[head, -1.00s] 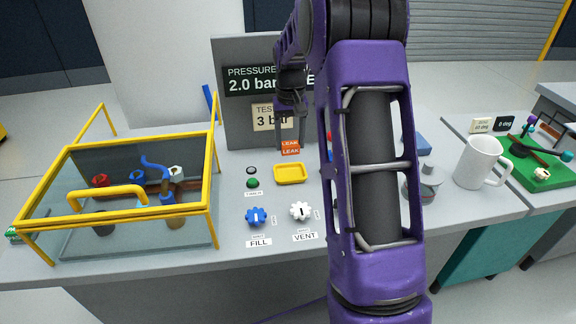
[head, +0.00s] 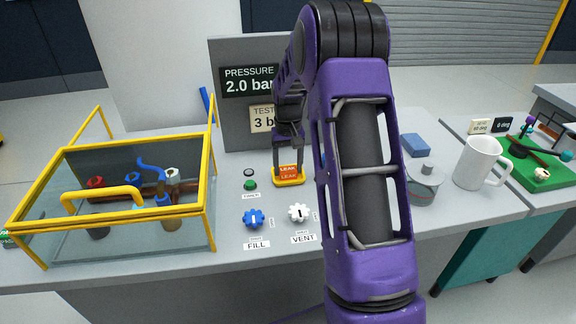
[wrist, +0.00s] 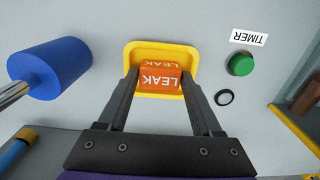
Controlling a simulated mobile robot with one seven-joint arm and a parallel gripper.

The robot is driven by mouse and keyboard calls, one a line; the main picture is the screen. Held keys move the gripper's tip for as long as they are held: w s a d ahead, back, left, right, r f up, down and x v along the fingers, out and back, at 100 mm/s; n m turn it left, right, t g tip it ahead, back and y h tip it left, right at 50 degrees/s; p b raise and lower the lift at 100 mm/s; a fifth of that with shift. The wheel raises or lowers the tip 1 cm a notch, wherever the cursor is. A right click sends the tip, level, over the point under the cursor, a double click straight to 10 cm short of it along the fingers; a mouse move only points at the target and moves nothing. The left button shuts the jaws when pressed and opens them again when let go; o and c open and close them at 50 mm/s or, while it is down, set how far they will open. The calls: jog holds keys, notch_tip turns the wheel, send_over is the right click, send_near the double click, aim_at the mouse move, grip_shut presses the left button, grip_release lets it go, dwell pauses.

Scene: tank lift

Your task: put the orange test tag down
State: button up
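The orange test tag (head: 288,172), marked LEAK, is upright between the fingers of my gripper (head: 287,168) in the head view. In the wrist view the tag (wrist: 160,80) fills the space between the two fingertips (wrist: 160,74), and the fingers look closed on its sides. The tag is at the shallow yellow tray (head: 290,183), inside its outline as the wrist view shows the tray rim (wrist: 160,43). Whether the tag's lower edge touches the tray floor is hard to tell.
A green button (head: 250,185) and the blue FILL knob (head: 253,218) and white VENT knob (head: 299,213) are near the tray. A yellow-framed tank (head: 212,200) stands left, the pressure panel (head: 235,135) behind. A blue cylinder (wrist: 48,70) lies beside the tray.

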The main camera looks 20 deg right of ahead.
aim_at(288, 169)
jog(key=o, duration=0.3)
notch_tip(288, 169, up, 12)
jog(key=p, duration=0.2)
jog(key=shift+r, duration=0.2)
dwell(0.4)
